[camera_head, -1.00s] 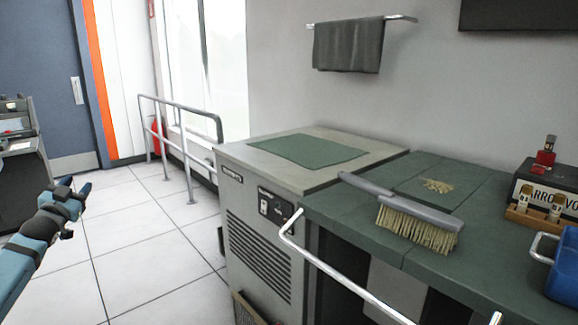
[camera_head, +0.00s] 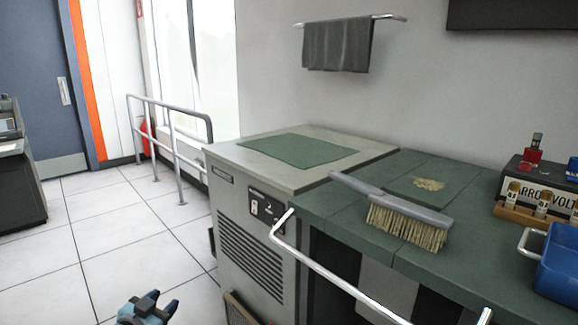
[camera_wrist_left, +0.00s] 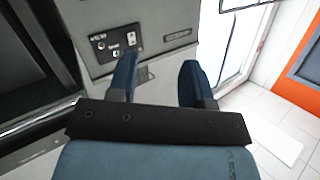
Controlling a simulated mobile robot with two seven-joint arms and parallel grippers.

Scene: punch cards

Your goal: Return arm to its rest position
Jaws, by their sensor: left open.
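My left gripper (camera_head: 152,301) shows at the bottom of the head view, low over the tiled floor and left of the grey cabinet. In the left wrist view its two blue fingers (camera_wrist_left: 158,80) stand apart with nothing between them, and the front of the grey cabinet (camera_wrist_left: 150,42) with its control panel lies beyond. Most of my left arm is out of the head view. My right gripper is in neither view.
The grey cabinet (camera_head: 225,225) bears a green mat (camera_head: 298,151). On the green-topped bench (camera_head: 330,200) lie a brush (camera_head: 405,218) and a small tan pile (camera_head: 428,184); a blue bin (camera_head: 560,265) stands at right. A metal rail (camera_head: 340,282) runs along the bench front. Floor at left is clear.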

